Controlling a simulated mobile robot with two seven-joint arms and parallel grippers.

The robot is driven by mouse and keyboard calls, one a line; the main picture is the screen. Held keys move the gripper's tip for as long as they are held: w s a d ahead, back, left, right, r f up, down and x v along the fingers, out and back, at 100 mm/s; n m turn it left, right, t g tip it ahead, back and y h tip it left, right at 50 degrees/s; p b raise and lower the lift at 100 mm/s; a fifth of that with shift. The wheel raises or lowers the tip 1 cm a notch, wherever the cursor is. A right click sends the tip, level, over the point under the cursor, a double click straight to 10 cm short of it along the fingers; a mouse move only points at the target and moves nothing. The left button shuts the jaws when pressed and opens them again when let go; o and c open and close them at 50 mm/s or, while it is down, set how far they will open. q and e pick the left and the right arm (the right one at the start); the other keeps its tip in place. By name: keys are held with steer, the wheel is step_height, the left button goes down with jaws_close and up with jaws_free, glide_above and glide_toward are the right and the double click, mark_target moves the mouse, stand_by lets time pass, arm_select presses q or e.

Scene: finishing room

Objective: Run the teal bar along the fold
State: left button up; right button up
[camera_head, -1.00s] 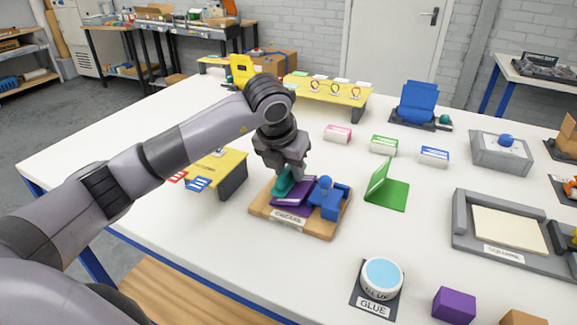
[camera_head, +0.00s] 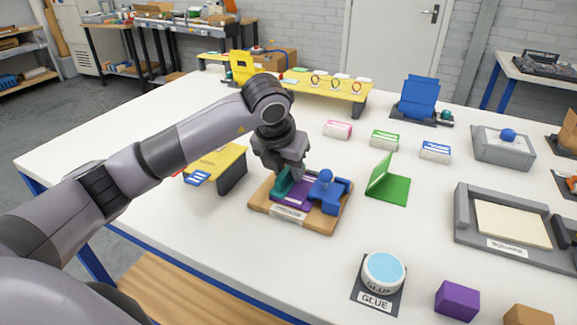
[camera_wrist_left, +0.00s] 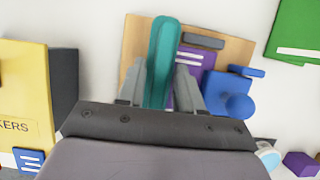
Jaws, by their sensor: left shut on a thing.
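My left gripper (camera_head: 291,173) is shut on the teal bar (camera_head: 282,187), over the left part of a wooden board with a label on its front edge (camera_head: 258,206). In the left wrist view the teal bar (camera_wrist_left: 163,62) stands out between the fingers, lengthwise away from me. A purple folded card (camera_head: 290,197) lies on the board, directly right of the bar; its fold edge is partly hidden by the bar and fingers. A blue clamp with a round knob (camera_head: 326,177) sits at the card's right. Whether the bar touches the card is unclear. My right gripper is out of view.
A green folded card (camera_head: 388,190) stands partly open to the right. A yellow stand (camera_head: 218,161) is close on the left. A glue pot (camera_head: 383,271) stands in front right, a grey square tray (camera_head: 458,225) further right. Bare table lies in front of the board.

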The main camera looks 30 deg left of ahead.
mark_target(279, 178)
arm_select(q)
steer(key=shift+s+d+f, duration=0.1)
steer(key=shift+s+f, duration=0.05)
steer(key=shift+s, duration=0.7)
steer(key=shift+s, duration=0.1)
steer(key=shift+s+b, duration=0.45)
steer(key=shift+s, duration=0.4)
steer(key=shift+w, duration=0.6)
steer(key=shift+w, duration=0.1)
steer(key=shift+w+b, duration=0.5)
steer(key=shift+w, duration=0.85)
steer(key=shift+s, duration=0.1)
steer(key=shift+s+b, duration=0.35)
steer(key=shift+s, duration=0.6)
steer(key=shift+s, duration=0.1)
